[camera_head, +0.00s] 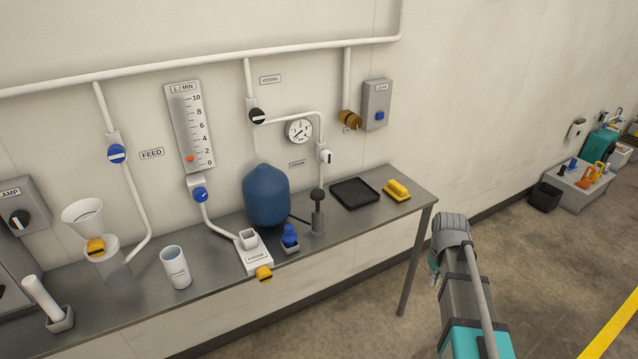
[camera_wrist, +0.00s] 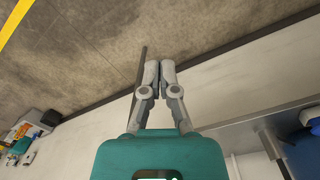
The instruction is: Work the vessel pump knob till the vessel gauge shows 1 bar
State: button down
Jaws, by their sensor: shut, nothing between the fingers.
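The blue vessel (camera_head: 266,196) stands on the steel bench below the pipes. Beside it on the right is a small grey hand pump (camera_head: 318,222) with a dark round knob (camera_head: 318,195) on top. The round white gauge (camera_head: 299,131) is on the wall above; its needle is too small to read surely. My gripper (camera_wrist: 160,68) is shut and empty in the wrist view, with its fingertips close together over the floor near the wall. It is well apart from the pump. In the head view my arm rises right of the bench, and the fingers cannot be made out.
The bench (camera_head: 350,218) also carries a black tray (camera_head: 355,193), a yellow sponge (camera_head: 397,189), a small blue-capped item (camera_head: 289,236) and a white cup (camera_head: 175,267). A white pipe with a valve (camera_head: 326,156) runs above the pump. Open floor lies right of the bench.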

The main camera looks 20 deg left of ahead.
jog(key=w+a+r+n+p, duration=0.35)
jog(key=w+a+r, duration=0.25)
jog(key=w+a, duration=0.4)
jog(key=n+p, duration=0.8)
jog(key=p, duration=0.3)
send_near(316, 191)
jog(key=shift+a+f+h, duration=0.15)
jog(key=shift+f+h, duration=0.05)
jog(key=shift+h, duration=0.2)
jog(key=shift+a, duration=0.15)
jog(key=shift+f, duration=0.15)
jog(key=f+b, duration=0.6)
jog(key=shift+s+d+f+b, duration=0.1)
jog(key=shift+d+f+b, duration=0.25)
jog(key=shift+b, duration=0.05)
jog(key=shift+f, duration=0.1)
